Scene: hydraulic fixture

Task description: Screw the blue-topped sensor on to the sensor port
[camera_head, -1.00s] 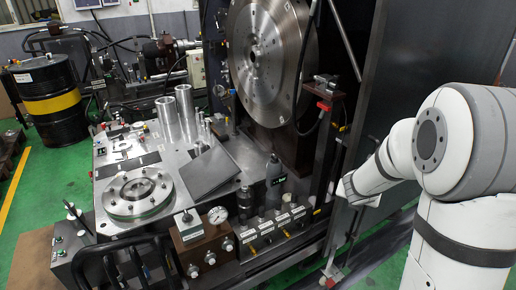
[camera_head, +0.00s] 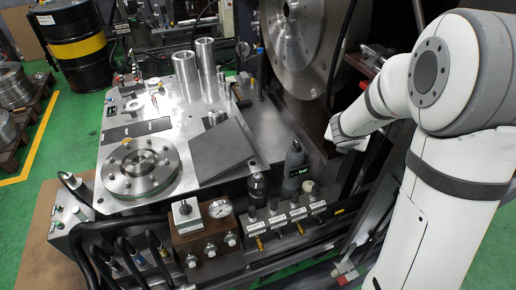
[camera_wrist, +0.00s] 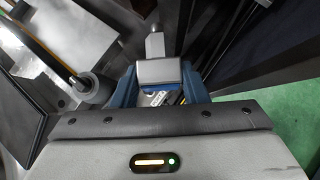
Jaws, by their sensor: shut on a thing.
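In the wrist view, my gripper (camera_wrist: 160,84) is shut on the sensor (camera_wrist: 156,70), a grey block with a blue end facing the camera and a narrow silver stem pointing away. One blue finger is on each side of it. In the head view, the end of my arm is at the right, beside the large steel disc, and the fingers and sensor cannot be made out there. I cannot tell which opening is the sensor port. A brown block (camera_head: 207,242) at the bench front carries a pressure gauge (camera_head: 220,209) and a white-topped square piece (camera_head: 185,210).
A dark grey bottle (camera_head: 294,170) and a row of labelled valves (camera_head: 298,215) stand right of the brown block. The bench holds a round flange (camera_head: 139,170), a tilted grey plate (camera_head: 222,150) and upright steel cylinders (camera_head: 207,68). The large disc (camera_head: 300,50) rises behind.

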